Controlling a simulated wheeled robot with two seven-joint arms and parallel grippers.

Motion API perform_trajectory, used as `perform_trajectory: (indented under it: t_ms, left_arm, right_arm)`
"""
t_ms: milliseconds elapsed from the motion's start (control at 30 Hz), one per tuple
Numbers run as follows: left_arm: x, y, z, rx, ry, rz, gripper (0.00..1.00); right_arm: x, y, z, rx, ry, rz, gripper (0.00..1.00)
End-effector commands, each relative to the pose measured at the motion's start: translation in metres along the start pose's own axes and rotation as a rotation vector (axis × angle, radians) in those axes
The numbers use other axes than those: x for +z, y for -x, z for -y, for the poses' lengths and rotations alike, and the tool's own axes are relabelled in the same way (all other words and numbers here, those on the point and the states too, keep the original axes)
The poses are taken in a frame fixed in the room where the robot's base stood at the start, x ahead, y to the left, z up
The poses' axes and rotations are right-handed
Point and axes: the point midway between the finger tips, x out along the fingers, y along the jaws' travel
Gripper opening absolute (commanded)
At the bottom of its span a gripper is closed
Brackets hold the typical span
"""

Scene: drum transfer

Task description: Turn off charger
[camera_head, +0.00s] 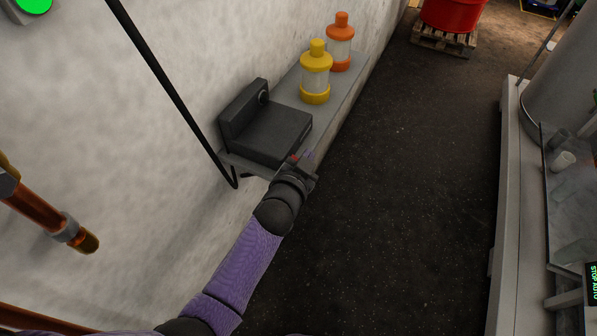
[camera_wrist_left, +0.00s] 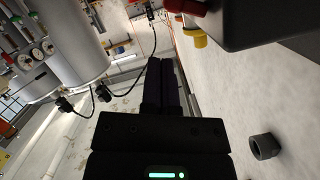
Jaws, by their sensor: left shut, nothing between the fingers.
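The charger (camera_head: 268,130) is a dark grey box with a raised back, on a narrow wall shelf. In the left wrist view its dark body (camera_wrist_left: 265,18) fills the upper right corner. A red switch-like part (camera_wrist_left: 186,7) sticks out from it there. In the head view a small red spot (camera_head: 294,158) shows at the charger's front corner, partly hidden by my gripper. My left gripper (camera_head: 310,158) is shut and empty, close beside that corner. Its closed fingers (camera_wrist_left: 160,80) point past the red part, apart from it in the wrist view. My right gripper is not in view.
A yellow-capped container (camera_head: 316,72) and an orange-capped one (camera_head: 341,42) stand farther along the shelf (camera_head: 349,88). A black cable or rod (camera_head: 170,85) runs down the wall left of the charger. Open dark floor (camera_head: 425,180) lies to the right.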

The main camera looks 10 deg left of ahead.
Motion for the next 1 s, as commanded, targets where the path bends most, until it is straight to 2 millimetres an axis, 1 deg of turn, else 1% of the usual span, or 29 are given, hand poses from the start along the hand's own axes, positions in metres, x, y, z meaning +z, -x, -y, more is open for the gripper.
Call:
perform_trajectory:
  t_ms: [33,100,200,300,433,500,600,1000]
  left_arm:
    - [-0.018,0.005,0.01,-0.001,-0.001,-0.002,0.0]
    - [-0.01,0.025,0.005,0.0,0.0,0.002,0.0]
    - [-0.009,0.049,0.004,0.0,0.001,0.002,0.0]
    - [-0.008,0.071,0.003,0.0,0.0,0.002,0.0]
    - [-0.007,0.09,0.002,0.001,0.001,0.001,0.0]
    - [-0.006,0.097,0.002,0.0,0.001,0.001,0.0]
    - [-0.006,0.101,0.002,0.0,0.001,0.0,0.0]
    - [-0.006,0.101,0.002,0.0,0.0,0.0,0.0]
  right_arm:
    - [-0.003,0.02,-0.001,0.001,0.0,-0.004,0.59]
    - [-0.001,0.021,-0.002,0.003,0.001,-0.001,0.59]
    - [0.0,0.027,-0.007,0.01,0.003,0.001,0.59]
    - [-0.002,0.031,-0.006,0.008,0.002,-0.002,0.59]
    - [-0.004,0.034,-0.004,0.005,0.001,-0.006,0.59]
    - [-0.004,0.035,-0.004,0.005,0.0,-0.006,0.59]
    - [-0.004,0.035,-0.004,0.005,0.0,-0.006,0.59]
    - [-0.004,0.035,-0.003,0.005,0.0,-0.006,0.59]
